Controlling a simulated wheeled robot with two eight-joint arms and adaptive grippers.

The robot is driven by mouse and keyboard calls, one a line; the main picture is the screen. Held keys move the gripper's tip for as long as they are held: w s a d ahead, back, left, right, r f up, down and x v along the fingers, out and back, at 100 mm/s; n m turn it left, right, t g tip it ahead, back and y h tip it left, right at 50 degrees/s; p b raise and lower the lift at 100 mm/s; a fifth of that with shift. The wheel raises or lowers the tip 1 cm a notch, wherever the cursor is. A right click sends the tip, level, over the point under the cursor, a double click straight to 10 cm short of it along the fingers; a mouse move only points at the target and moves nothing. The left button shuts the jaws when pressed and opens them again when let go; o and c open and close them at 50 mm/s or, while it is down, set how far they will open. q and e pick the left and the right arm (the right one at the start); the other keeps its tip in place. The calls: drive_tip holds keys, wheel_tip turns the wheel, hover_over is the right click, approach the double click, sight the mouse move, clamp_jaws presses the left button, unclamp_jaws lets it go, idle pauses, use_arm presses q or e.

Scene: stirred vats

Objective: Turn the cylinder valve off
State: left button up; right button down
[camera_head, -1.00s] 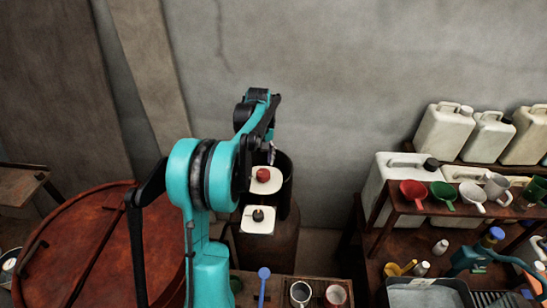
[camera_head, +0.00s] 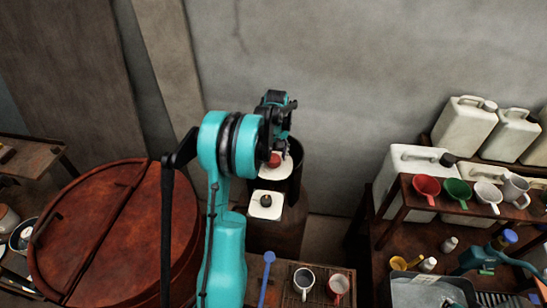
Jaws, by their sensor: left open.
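A red knob (camera_head: 274,160) sits on a white square plate (camera_head: 286,168) near the wall, in the middle of the view. I cannot tell from the picture which knob is the cylinder valve. My left gripper (camera_head: 279,148) is open at the end of my teal arm, just above the red knob and partly covering it. Whether its fingers touch the knob cannot be seen. My right gripper is not in view.
A large rust-red round lid (camera_head: 115,235) fills the left. A small shelf (camera_head: 395,212) with several coloured mugs and white canisters (camera_head: 464,126) stands at right. A blue ladle (camera_head: 266,275) and two mugs are at the front. The wall behind is bare.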

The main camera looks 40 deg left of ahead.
use_arm(q)
drive_tip(key=shift+c, duration=0.4)
drive_tip(key=c, duration=1.1)
drive_tip(key=shift+m, duration=0.3)
drive_tip(key=m+b, duration=0.2)
drive_tip(key=m, duration=0.1)
drive_tip(key=shift+w+f, duration=0.1)
drive_tip(key=m+b, duration=0.2)
drive_tip(key=m, duration=0.3)
drive_tip(key=shift+d, duration=0.15)
drive_tip(key=m+b, duration=0.1)
drive_tip(key=m, duration=0.3)
drive_tip(key=shift+d, duration=0.1)
drive_tip(key=shift+m+t+b, duration=0.3)
drive_tip(key=shift+m+b, duration=0.35)
drive_tip(key=shift+m, duration=2.05)
